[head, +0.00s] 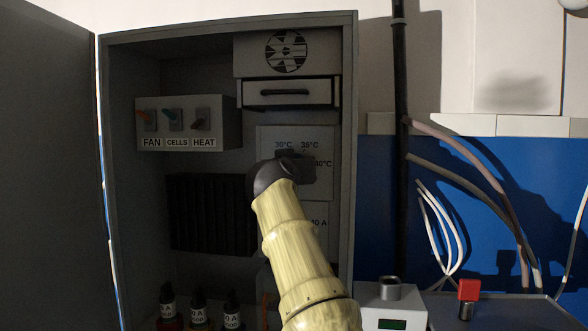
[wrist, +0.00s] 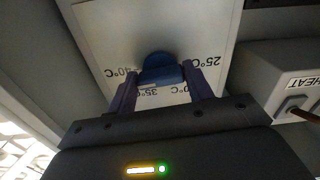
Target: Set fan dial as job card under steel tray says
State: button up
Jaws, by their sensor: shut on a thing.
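In the wrist view, a blue dial knob (wrist: 158,70) sits on a pale plate (wrist: 170,25) marked 25°C, 30°C, 35°C and 40°C, with the lettering upside down. My gripper (wrist: 160,78) is shut on this knob, one purple finger on each side. In the head view, the temperature plate (head: 265,138) is inside the open cabinet, and my arm and dark gripper (head: 297,166) cover the dial. I cannot tell where the knob points. No job card or steel tray can be made out.
A switch box (head: 187,125) labelled FAN, CELLS and HEAT is left of the dial. A drawer (head: 258,94) is above it, below a fan grille (head: 286,51). Several dark-topped bottles (head: 198,307) stand below. A white device (head: 385,312) stands right of the cabinet.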

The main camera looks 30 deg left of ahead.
jog(key=shift+f+m, duration=0.25)
jog(key=shift+m, duration=0.35)
jog(key=o, duration=0.9)
jog(key=shift+o, duration=0.4)
jog(key=shift+r, duration=0.1)
